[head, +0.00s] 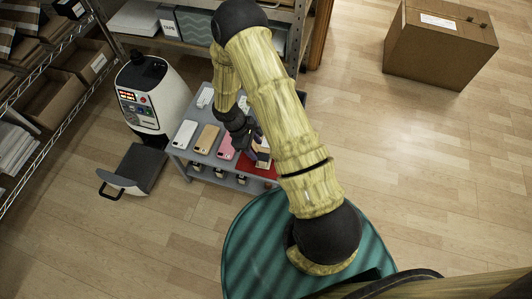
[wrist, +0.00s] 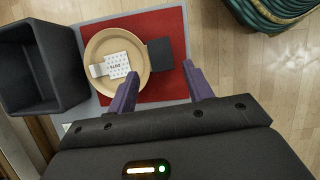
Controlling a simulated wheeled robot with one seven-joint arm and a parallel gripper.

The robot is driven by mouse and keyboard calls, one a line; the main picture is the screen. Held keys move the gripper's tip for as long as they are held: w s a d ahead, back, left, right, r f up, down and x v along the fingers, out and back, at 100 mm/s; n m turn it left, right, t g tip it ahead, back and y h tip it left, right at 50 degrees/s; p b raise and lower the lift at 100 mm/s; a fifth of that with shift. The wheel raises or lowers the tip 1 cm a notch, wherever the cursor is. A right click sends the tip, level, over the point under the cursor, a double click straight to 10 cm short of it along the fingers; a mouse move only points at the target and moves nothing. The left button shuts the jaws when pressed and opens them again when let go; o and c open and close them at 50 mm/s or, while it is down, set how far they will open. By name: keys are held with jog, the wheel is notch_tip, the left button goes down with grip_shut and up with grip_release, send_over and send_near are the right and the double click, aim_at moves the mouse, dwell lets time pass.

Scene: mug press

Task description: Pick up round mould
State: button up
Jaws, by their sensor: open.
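In the wrist view a shallow round tan dish (wrist: 92,53) lies on a red mat (wrist: 174,20). It is the only round piece near my gripper; I cannot tell for certain that it is the round mould. A white printed piece (wrist: 117,66) lies inside it. A dark square piece (wrist: 160,54) adjoins its right side. My gripper (wrist: 161,69) is open, its two purple fingers apart, over the mat's near part and the dish's lower right; nothing is held. In the head view my gripper (head: 256,152) is above the table's right end and hides much of the mat (head: 257,170).
A dark open box (wrist: 71,93) stands left of the mat. Several phone cases (head: 207,138) lie on the grey table. A white press-like machine (head: 152,100) stands to the left. A cardboard box (head: 440,45) stands on open floor at back right.

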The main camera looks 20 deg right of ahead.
aim_at(263, 157)
jog(key=shift+s+d+f, duration=0.15)
jog(key=shift+d+f, duration=0.1)
jog(key=shift+f, duration=0.4)
jog(key=b+x, duration=0.1)
jog(key=x, duration=0.1)
jog(key=b+x, duration=0.1)
jog(key=x, duration=0.2)
jog(key=shift+s+d, duration=0.1)
jog(key=shift+s, duration=0.15)
grip_shut()
